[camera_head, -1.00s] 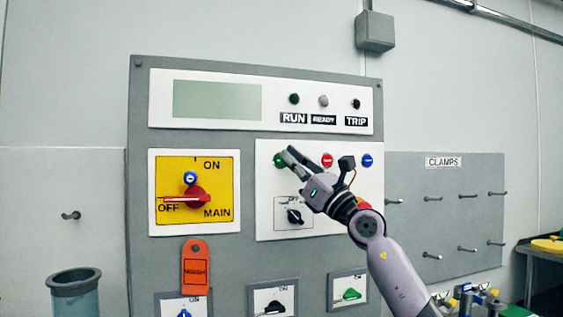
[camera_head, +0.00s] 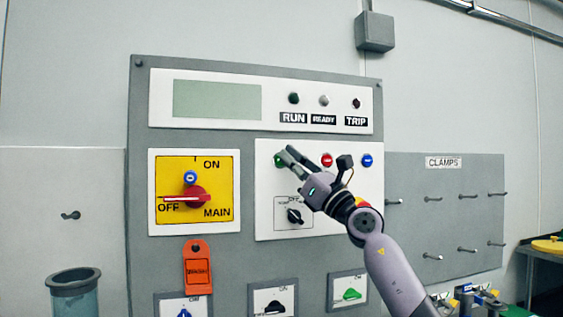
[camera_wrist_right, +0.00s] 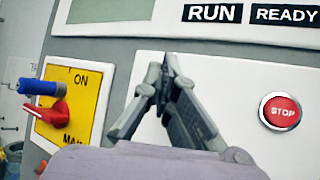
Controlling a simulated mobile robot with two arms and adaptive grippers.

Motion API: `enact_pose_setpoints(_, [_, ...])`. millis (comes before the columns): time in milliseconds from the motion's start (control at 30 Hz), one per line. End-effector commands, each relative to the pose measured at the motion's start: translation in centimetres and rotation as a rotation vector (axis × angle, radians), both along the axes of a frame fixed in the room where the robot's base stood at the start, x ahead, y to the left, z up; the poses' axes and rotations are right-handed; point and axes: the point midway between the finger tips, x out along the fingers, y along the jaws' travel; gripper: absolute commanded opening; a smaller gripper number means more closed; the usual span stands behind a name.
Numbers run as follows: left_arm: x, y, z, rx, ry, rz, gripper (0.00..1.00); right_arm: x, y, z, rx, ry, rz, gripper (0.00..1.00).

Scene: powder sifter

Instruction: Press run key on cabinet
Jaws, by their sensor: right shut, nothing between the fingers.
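The grey cabinet (camera_head: 250,250) fills the middle of the head view. Its white key panel (camera_head: 262,215) carries a green key (camera_head: 280,160), a red key (camera_head: 327,160) and a blue key (camera_head: 367,160) in a row. My right gripper (camera_head: 284,153) is shut and empty, with its fingertips at the green key and partly covering it. In the right wrist view the fingertips (camera_wrist_right: 162,70) hide the green key, so I cannot tell whether they touch it. The red key, marked STOP (camera_wrist_right: 281,111), is to their right. My left gripper is not in view.
Dark RUN (camera_head: 294,98) and TRIP (camera_head: 356,103) lamps and a pale READY lamp (camera_head: 323,100) sit above. A black selector knob (camera_head: 294,216) is below the keys.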

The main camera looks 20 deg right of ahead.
Motion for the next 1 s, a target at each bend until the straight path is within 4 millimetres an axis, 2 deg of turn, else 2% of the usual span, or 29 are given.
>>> enact_pose_setpoints(1000, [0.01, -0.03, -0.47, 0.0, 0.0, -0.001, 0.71, 0.98, 0.03, 0.0, -0.001, 0.001, 0.0, 0.0])
